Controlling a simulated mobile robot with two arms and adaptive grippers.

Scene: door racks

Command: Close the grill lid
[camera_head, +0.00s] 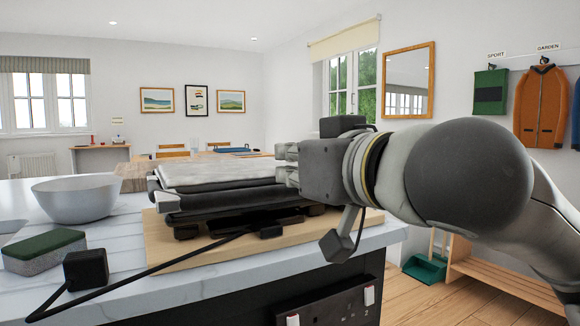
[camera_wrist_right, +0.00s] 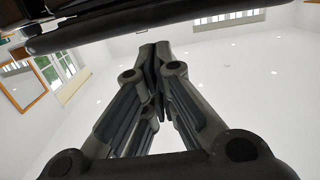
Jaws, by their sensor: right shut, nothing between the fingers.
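The grill (camera_head: 240,218) is a dark contact grill on a wooden board on the counter. Its lid (camera_head: 215,173) has a pale grey top and lies roughly level, low over the dark base; I cannot tell whether it rests fully on it. My right gripper (camera_head: 286,165) is at the right end of the lid and overlaps its edge in the head view; contact is unclear. In the right wrist view, the right gripper's fingers (camera_wrist_right: 154,58) are together and empty, below a dark edge (camera_wrist_right: 130,30) that looks like part of the grill. My left gripper is out of view.
A white bowl (camera_head: 77,198) and a green-topped sponge (camera_head: 45,251) are left on the counter (camera_head: 200,291). A black plug (camera_head: 86,270) with a cable lies in front of the wooden board (camera_head: 165,251). Sockets (camera_head: 330,303) are on the counter's side.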

